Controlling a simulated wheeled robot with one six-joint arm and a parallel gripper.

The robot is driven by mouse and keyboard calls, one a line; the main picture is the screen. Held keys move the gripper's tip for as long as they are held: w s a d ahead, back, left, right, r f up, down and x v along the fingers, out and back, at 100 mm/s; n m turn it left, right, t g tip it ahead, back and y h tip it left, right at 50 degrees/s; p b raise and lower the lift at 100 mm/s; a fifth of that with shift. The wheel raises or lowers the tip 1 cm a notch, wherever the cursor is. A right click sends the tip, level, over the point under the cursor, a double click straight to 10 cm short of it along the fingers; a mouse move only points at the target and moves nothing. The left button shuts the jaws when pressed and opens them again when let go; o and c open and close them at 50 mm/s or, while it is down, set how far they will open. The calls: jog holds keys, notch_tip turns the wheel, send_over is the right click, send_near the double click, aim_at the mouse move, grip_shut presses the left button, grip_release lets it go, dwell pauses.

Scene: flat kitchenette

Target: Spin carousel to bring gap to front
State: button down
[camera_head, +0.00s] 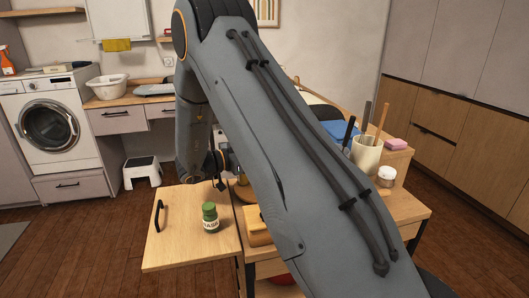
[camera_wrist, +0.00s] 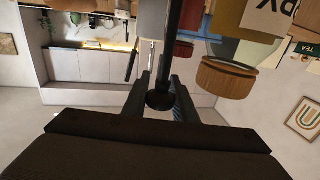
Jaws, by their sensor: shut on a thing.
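My gripper (camera_wrist: 160,92) is shut on a black post with a round end (camera_wrist: 160,101). The post runs to the top edge of the wrist view, which looks upside down. A round wooden-sided canister (camera_wrist: 225,80), a card lettered in black (camera_wrist: 270,14) and a box marked TEA (camera_wrist: 304,48) show to the right of the post. In the head view my gripper (camera_head: 221,182) is low, just left of my forearm, over the table's left part. My arm hides most of what is there, so I cannot make out the whole carousel or its gap.
A utensil crock (camera_head: 366,155), a white jar (camera_head: 386,176) and a pink block (camera_head: 397,145) are on the right. A white stool (camera_head: 142,170) stands on the floor behind.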

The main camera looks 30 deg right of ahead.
jog(key=shift+r, duration=0.15)
dwell(0.3)
jog(key=c, duration=1.4)
grip_release()
jog(key=shift+w+d, duration=0.1)
jog(key=shift+c, duration=0.2)
jog(key=a+b, duration=0.2)
jog(key=a, duration=0.6)
jog(key=shift+w+b, duration=0.25)
jog(key=shift+b, duration=0.05)
